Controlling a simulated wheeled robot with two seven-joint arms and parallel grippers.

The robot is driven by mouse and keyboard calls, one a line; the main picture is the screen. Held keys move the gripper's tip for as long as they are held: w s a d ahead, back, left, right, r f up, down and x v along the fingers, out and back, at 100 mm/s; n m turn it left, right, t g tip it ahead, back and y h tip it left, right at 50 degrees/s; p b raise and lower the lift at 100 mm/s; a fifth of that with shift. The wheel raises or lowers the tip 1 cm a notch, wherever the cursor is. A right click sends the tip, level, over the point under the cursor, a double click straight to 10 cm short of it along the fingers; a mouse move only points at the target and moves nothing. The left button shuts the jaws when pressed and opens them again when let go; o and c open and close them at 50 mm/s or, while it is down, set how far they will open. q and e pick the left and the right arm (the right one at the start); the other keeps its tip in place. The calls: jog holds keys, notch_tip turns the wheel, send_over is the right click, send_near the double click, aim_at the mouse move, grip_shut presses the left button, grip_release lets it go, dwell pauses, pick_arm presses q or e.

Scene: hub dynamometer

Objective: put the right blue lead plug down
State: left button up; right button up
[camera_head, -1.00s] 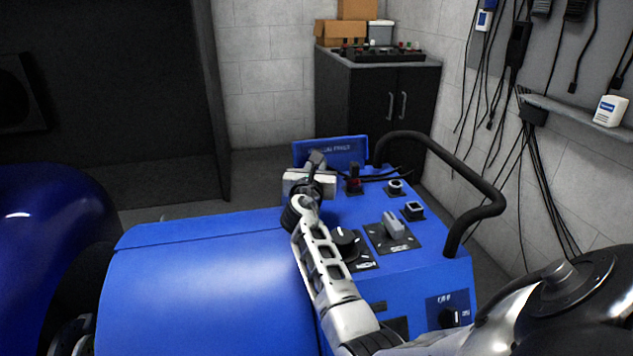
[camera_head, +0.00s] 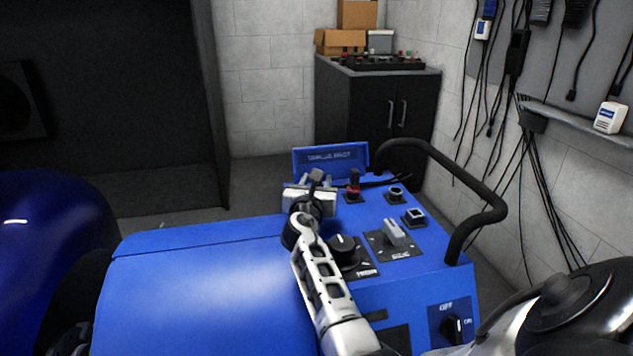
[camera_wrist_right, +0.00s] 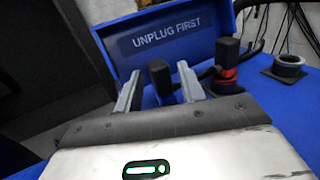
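My right gripper (camera_head: 310,190) is over the back left of the blue console top, in front of the blue holder (camera_head: 330,157) marked "UNPLUG FIRST". In the right wrist view its two grey fingers (camera_wrist_right: 158,88) stand apart. A dark plug (camera_wrist_right: 160,76) is between them, with a gap visible on each side. The holder's labelled wall (camera_wrist_right: 170,40) rises behind it. Whether the plug rests on a surface is hidden by the gripper body. No blue lead shows on it. Another black plug (camera_wrist_right: 228,62) stands in a red socket to the right. My left gripper is out of view.
The console carries a round knob (camera_head: 342,246), a grey switch (camera_head: 395,233) and two round sockets (camera_head: 396,194). A black tube rail (camera_head: 470,165) arches along its right side. A dark cabinet (camera_head: 370,110) stands behind. Cables hang on the right wall.

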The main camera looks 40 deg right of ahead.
jog(key=p+v, duration=0.1)
jog(key=v, duration=0.4)
jog(key=shift+s+a, duration=0.2)
jog(key=shift+a, duration=0.1)
jog(key=shift+s+a, duration=0.35)
jog(key=shift+a, duration=0.1)
